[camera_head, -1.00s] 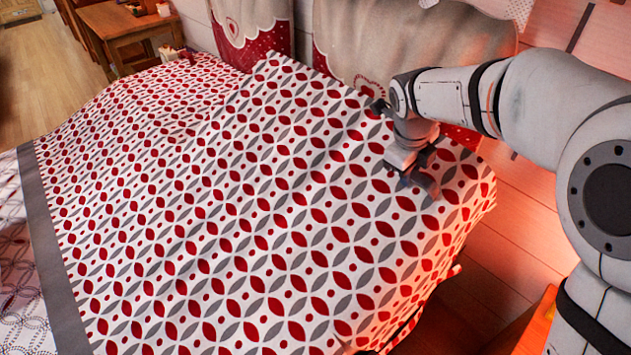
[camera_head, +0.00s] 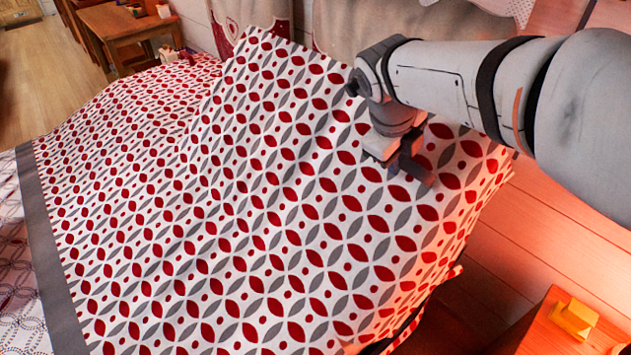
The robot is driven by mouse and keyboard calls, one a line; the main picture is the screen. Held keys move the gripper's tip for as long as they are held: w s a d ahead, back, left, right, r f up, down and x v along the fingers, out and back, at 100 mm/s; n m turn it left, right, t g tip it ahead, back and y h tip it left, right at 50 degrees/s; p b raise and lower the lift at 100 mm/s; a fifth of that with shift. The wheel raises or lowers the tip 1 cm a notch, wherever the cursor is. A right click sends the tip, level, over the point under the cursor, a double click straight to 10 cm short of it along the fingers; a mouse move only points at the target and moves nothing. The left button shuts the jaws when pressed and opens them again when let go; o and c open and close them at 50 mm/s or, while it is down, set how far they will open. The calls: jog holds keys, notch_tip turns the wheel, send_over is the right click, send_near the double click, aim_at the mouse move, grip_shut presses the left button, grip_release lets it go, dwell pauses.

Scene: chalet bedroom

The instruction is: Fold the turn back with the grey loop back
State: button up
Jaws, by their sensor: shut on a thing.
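The turn back (camera_head: 290,200) is a white cloth with red and grey leaf shapes. My gripper (camera_head: 413,170) is at the raised sheet's right part, pointing down, shut on the turn back. The exact grip is hidden by the fingers and the cloth. I cannot make out the grey loop. A broad grey band (camera_head: 52,255) runs along the bedspread's left edge.
A wooden table (camera_head: 125,30) is at the far left. A wooden stand (camera_head: 560,325) with a yellow object (camera_head: 573,318) is at the lower right. Plank wall lies at the right.

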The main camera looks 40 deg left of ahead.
jog(key=shift+o, duration=0.9)
jog(key=s+a+r+t+b, duration=0.1)
jog(key=s+r+b, duration=0.1)
jog(key=s, duration=0.5)
jog(key=shift+r, duration=0.65)
jog(key=shift+s+r, duration=0.35)
jog(key=shift+s, duration=0.1)
jog(key=shift+c, duration=0.3)
jog(key=shift+s+a+f+b, duration=0.1)
jog(key=shift+s+a+b, duration=0.05)
jog(key=shift+b, duration=0.35)
jog(key=s+b, duration=0.2)
jog(key=b, duration=0.1)
jog(key=s+r+b, duration=0.1)
jog(key=s+b, duration=0.1)
jog(key=b, duration=0.1)
jog(key=s+a+r+b, duration=0.1)
jog(key=s+b, duration=0.2)
jog(key=shift+a, duration=0.1)
jog(key=shift+c, duration=0.7)
jog(key=shift+v, duration=0.75)
jog(key=shift+s+b, duration=0.15)
jog(key=shift+b, duration=0.4)
